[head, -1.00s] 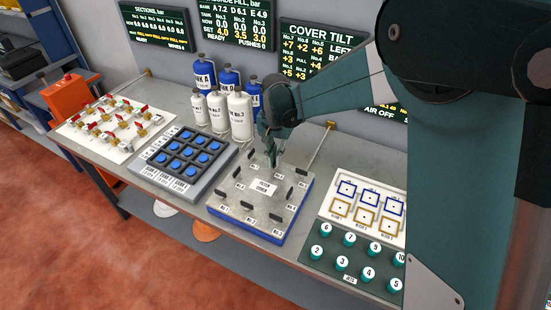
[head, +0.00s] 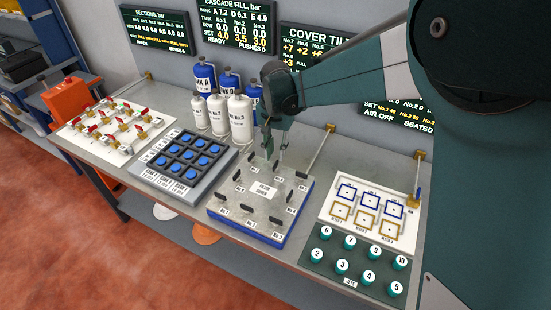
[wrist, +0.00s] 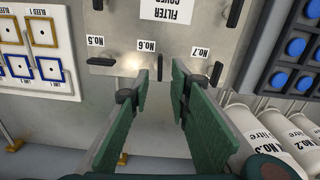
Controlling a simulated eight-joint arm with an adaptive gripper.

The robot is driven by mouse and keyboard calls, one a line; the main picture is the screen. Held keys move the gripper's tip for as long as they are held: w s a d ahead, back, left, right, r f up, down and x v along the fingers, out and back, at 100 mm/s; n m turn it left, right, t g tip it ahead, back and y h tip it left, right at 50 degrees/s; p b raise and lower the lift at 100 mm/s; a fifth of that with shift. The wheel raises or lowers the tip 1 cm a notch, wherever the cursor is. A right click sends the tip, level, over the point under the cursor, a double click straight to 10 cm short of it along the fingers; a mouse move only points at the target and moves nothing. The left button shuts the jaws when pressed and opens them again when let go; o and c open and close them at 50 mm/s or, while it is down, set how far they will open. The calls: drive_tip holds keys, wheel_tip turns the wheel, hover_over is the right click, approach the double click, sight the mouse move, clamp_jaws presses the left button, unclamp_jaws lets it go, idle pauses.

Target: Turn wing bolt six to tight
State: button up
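Wing bolt six is a dark bar (wrist: 160,68) beside the "No.6" label on the grey filter cover plate (wrist: 120,82). In the wrist view it stands nearly upright in the picture, unlike bolt five (wrist: 102,62), which lies crosswise. Bolt seven (wrist: 216,73) is to its right, slightly tilted. My gripper (wrist: 160,92) is open and empty, its green fingers spread on either side of bolt six's line, apart from it. In the head view my gripper (head: 276,154) hangs over the far edge of the cover (head: 236,205).
A blue button pad (head: 183,160) and white and blue tanks (head: 240,118) stand left of and behind the cover. A board with blue and ochre squares (head: 343,203) and numbered green knobs (head: 342,267) lie to the right. The "COVER TILT" screen (head: 310,42) is partly hidden by my arm.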

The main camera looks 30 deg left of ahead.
sight(276, 164)
wheel_tip(276, 164, up, 7)
idle(0.4)
drive_tip(key=shift+d+r, duration=0.1)
idle(0.4)
drive_tip(key=s+d+r+t, duration=0.1)
drive_tip(key=d+r, duration=0.3)
drive_tip(key=d, duration=0.7)
drive_tip(key=s+d+r+t+y, duration=0.1)
drive_tip(key=d+r, duration=0.2)
drive_tip(key=d, duration=0.7)
drive_tip(key=s+d+r+t, duration=0.15)
drive_tip(key=d+r, duration=0.25)
drive_tip(key=d, duration=0.7)
drive_tip(key=s+d+f+t, duration=0.2)
drive_tip(key=s+d, duration=0.6)
drive_tip(key=d, duration=0.3)
drive_tip(key=s+d+f+m+t+h+b, duration=0.1)
drive_tip(key=s+d+f, duration=0.2)
drive_tip(key=s+d, duration=0.5)
drive_tip(key=shift+d+t, duration=0.35)
drive_tip(key=shift+d, duration=1.55)
